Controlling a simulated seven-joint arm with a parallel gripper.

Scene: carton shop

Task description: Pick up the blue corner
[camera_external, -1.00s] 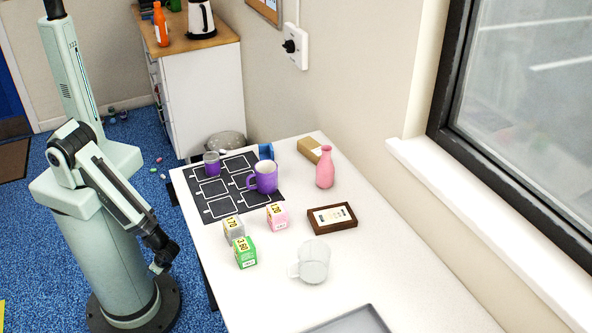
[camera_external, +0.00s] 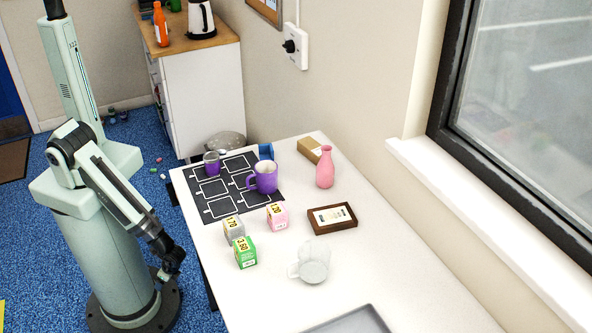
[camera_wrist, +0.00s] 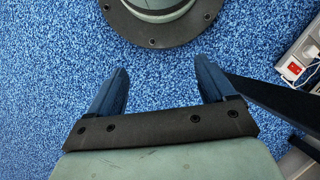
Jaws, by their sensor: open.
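The blue corner (camera_external: 265,151) is a small blue piece at the far edge of the table, behind the purple mug (camera_external: 262,177) and by the top of the black mat. It is small in the external view, and the wrist view does not show it. My gripper (camera_external: 163,277) hangs low beside the table's left edge, over the floor near my base, far from the blue corner. In the wrist view my gripper (camera_wrist: 161,68) has its two blue fingers wide apart, with only blue carpet between them.
The black mat (camera_external: 212,207) also bears a purple-and-grey cup (camera_external: 212,163). A brown box (camera_external: 309,150), pink bottle (camera_external: 325,168), framed card (camera_external: 332,218), several small cartons (camera_external: 245,252), a clear mug (camera_external: 313,263) and a grey tray (camera_external: 352,321) stand around.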

